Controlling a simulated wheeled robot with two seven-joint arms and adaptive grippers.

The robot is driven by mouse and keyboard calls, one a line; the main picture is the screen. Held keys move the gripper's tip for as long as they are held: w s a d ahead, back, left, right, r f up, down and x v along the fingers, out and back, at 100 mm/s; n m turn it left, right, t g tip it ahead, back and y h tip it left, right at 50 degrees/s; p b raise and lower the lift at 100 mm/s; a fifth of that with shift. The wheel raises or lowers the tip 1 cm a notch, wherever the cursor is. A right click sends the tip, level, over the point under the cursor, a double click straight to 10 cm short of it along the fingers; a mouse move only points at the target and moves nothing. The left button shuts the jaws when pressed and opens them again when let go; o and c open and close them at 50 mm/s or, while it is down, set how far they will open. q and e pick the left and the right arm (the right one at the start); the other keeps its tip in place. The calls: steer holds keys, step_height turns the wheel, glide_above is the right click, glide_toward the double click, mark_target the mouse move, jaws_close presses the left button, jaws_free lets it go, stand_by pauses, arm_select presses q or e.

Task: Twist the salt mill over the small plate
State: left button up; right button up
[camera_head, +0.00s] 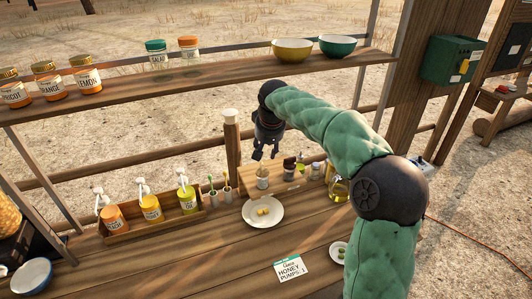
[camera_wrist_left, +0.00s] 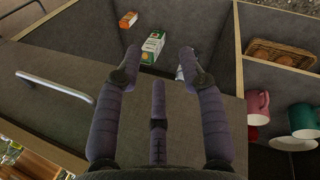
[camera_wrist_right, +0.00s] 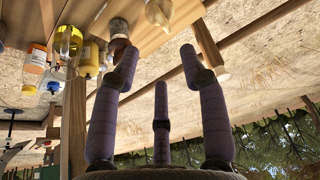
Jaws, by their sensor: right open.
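I cannot tell which of these is the salt mill. My right gripper (camera_head: 266,153) hangs just above the stand's left end, fingers open and empty. In the right wrist view its fingers (camera_wrist_right: 160,55) are apart, with a jar (camera_wrist_right: 119,28) beyond them. My left gripper (camera_wrist_left: 157,62) shows only in its wrist view, open and empty.
Several pump bottles (camera_head: 150,208) stand left of the plate. An upper shelf (camera_head: 215,73) holds jars and two bowls. The left wrist view shows cartons (camera_wrist_left: 152,45) and mugs (camera_wrist_left: 258,108) in compartments.

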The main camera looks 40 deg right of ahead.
mark_target(262, 170)
stand_by(0.3)
steer(key=b+x, duration=0.4)
steer(key=x, duration=0.8)
steer(key=shift+w+d+r, duration=0.1)
steer(key=shift+w, duration=0.1)
jaws_close()
